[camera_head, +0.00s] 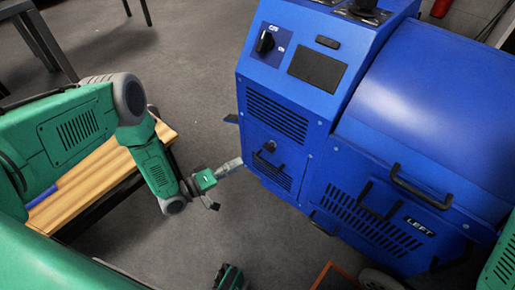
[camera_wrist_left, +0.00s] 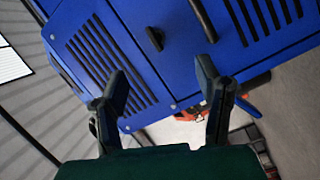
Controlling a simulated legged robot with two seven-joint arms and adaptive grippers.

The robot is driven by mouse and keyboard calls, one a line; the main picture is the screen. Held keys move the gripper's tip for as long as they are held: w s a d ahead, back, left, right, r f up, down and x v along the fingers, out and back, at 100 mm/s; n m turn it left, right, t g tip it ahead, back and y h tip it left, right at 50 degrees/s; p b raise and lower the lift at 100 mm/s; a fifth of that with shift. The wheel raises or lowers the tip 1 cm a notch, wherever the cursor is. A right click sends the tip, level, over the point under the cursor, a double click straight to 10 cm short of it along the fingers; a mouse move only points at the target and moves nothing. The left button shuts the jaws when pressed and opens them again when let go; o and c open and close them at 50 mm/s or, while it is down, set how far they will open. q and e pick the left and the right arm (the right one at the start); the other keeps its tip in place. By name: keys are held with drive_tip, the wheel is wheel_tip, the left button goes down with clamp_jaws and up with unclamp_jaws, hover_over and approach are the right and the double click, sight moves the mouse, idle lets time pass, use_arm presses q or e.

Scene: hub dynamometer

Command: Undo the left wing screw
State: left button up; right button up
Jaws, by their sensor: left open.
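A small black wing-shaped knob (camera_head: 269,146), likely the left wing screw, sits on the blue front panel of the machine (camera_head: 290,150), below a block of vent slots. In the left wrist view the black knob (camera_wrist_left: 155,39) stands out from the panel beside the slots, ahead of the fingers. My left gripper (camera_head: 222,184) is just left of the machine's front, lower than the knob. In the left wrist view my left gripper (camera_wrist_left: 160,74) is open, its two dark fingers apart with nothing between them. The fingers appear clear of the knob.
Black bar handles (camera_head: 420,193) project from the panel marked LEFT. A rotary switch (camera_head: 265,42) and dark screen (camera_head: 317,68) are on the sloped top. A wooden bench (camera_head: 100,180) with a blue object stands at left. Grey floor is open between bench and machine.

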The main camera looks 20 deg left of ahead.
use_arm(q)
drive_tip(key=s+d+m+t+y+p, duration=0.2)
drive_tip(key=s+m+y+p, duration=0.1)
drive_tip(key=m+p, duration=0.4)
use_arm(e)
wheel_tip(320, 180, up, 8)
use_arm(q)
drive_tip(key=m+y+b, duration=0.2)
drive_tip(key=m+b, duration=0.2)
hover_over(265, 163)
drive_tip(key=shift+w+r+t, duration=0.15)
drive_tip(key=shift+r+t, duration=0.15)
drive_tip(key=shift+r, duration=0.05)
use_arm(e)
drive_tip(key=shift+f, duration=1.85)
use_arm(q)
drive_tip(key=shift+c, duration=0.4)
drive_tip(key=c, duration=1.1)
drive_tip(key=shift+d+n, duration=0.1)
drive_tip(key=shift+n, duration=0.2)
use_arm(e)
drive_tip(key=shift+f, duration=0.1)
